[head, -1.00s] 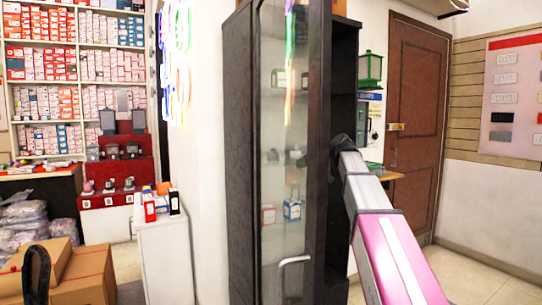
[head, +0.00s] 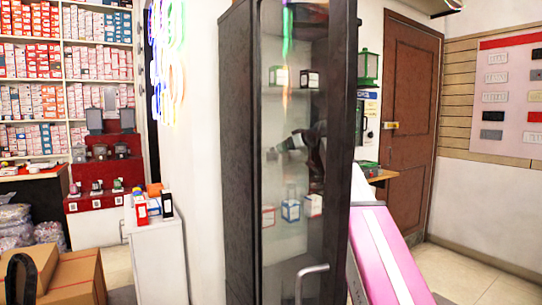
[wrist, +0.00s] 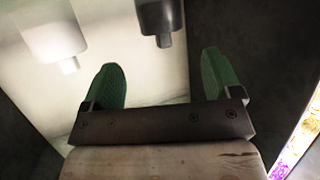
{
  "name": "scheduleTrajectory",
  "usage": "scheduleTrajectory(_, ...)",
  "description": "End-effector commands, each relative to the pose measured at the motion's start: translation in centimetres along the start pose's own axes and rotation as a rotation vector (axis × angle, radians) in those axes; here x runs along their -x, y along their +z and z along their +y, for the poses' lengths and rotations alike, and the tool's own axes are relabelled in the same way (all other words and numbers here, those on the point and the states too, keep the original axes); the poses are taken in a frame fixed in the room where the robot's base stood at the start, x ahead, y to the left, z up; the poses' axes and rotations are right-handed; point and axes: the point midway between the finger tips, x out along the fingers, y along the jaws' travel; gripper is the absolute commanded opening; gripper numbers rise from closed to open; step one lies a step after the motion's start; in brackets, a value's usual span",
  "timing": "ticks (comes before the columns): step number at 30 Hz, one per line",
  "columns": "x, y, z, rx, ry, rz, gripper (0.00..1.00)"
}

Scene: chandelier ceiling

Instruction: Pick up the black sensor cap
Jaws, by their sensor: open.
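A dark cylindrical object with a narrower stub (wrist: 160,18), which looks like the black sensor cap, is at the top of the wrist view, cut off by the frame edge. My gripper (wrist: 166,82) is open, its two green fingers apart with nothing between them. The dark object appears beyond the fingertips, between them in the picture and apart from them. In the head view my gripper (head: 290,142) shows dimly through the cabinet glass, at mid-shelf height. I cannot pick out the cap in the head view.
A pale object of similar shape (wrist: 55,38) is left of the dark one. The tall black cabinet (head: 238,150) has a glass front with a handle (head: 312,270). Small boxes (head: 290,210) stand on a shelf below my gripper. A white counter (head: 160,250) is left.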

Motion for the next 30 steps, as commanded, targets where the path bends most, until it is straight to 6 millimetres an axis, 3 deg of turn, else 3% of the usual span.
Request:
scheduleTrajectory(3,-2.0,-0.1,0.0,0.000,-0.002,-0.001,0.84)
scheduleTrajectory(11,-3.7,0.1,-0.1,-0.001,-0.001,-0.001,0.84)
scheduleTrajectory(21,-8.0,0.3,-0.2,0.000,-0.001,-0.001,0.84)
scheduleTrajectory(28,-8.1,0.3,-0.3,0.000,0.000,0.000,0.84)
scheduleTrajectory(29,-8.1,0.3,-0.3,0.000,0.000,0.000,0.77)
scheduleTrajectory(30,-8.1,0.3,-0.3,0.000,0.000,0.000,0.64)
